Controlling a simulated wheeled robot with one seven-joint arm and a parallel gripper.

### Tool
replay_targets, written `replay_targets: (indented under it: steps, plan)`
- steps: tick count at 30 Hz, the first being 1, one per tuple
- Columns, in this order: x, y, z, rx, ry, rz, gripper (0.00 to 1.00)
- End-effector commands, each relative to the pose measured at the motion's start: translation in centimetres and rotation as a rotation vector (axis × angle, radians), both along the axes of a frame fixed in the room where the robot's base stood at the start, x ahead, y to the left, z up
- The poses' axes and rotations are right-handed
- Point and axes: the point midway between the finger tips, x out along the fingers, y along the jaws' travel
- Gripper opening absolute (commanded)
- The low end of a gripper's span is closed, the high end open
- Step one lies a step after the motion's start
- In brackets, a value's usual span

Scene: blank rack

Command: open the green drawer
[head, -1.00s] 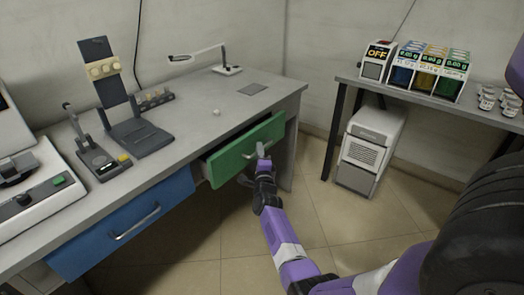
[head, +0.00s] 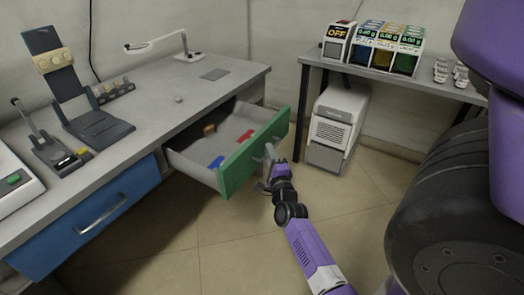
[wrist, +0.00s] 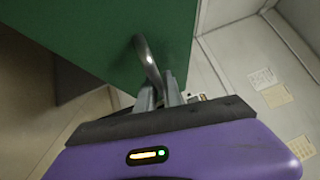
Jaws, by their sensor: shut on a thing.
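The green drawer (head: 240,165) stands pulled well out from under the right part of the desk, its grey inside showing. A red item (head: 245,136), a blue item (head: 216,162) and an orange-brown item (head: 209,129) lie in it. My gripper (head: 270,160) is at the front of the drawer, shut on its metal handle. In the wrist view the curved handle (wrist: 147,62) runs from the green front (wrist: 100,35) down between my fingers (wrist: 160,93). The fingertips' contact is partly hidden.
A blue drawer (head: 90,215) is shut at the left under the grey desk (head: 155,125). A white cabinet (head: 335,125) stands on the floor below the right-hand table (head: 390,75). The tiled floor (head: 235,245) in front of the drawer is free apart from my arm.

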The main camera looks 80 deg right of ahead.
Motion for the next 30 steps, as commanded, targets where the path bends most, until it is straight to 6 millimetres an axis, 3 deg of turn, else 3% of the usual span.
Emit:
replay_targets:
  steps: [13,14,15,25,30]
  plan:
    - [-0.2,0.2,-0.2,0.003,0.002,0.003,0.00]
    - [-0.2,0.2,-0.2,0.003,0.002,0.003,0.17]
    - [-0.2,0.2,-0.2,0.003,0.002,0.003,0.20]
    - [-0.4,0.3,-0.1,0.002,0.001,0.001,0.20]
    - [-1.3,2.0,-0.2,0.004,0.003,0.002,0.20]
